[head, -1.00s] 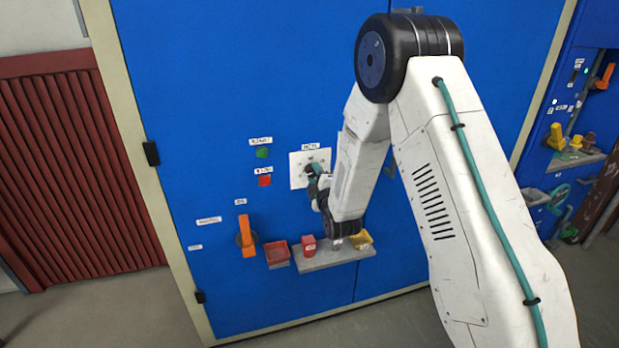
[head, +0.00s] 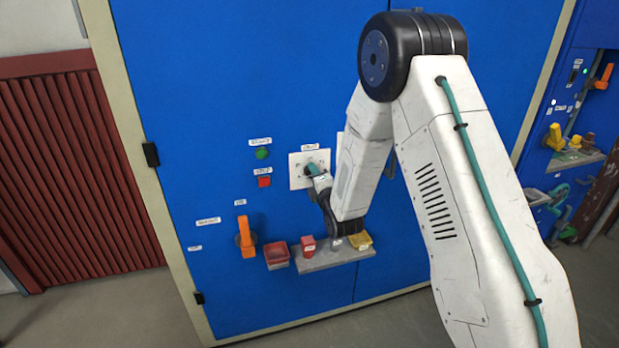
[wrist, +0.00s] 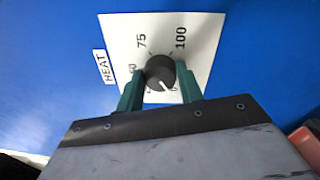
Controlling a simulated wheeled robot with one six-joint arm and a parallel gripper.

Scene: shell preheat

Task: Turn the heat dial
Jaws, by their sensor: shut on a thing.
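The heat dial (wrist: 159,73) is a round black knob with a white pointer line, on a white plate (wrist: 120,35) marked 75 and 100, with a HEAT label (wrist: 105,66) beside it. In the wrist view the pointer faces down toward my gripper, slightly right. My gripper (wrist: 160,80) has its two green fingers on either side of the knob, shut on it. In the head view the plate (head: 296,181) shows on the blue cabinet, and my gripper (head: 312,170) reaches it; the knob is mostly hidden there.
Green (head: 262,154) and red (head: 264,182) buttons sit left of the plate. An orange handle (head: 247,237) is lower left. Below, a grey shelf (head: 325,260) carries a red block (head: 308,245) and a yellow tray (head: 360,240), with a red bin (head: 277,254) at its left.

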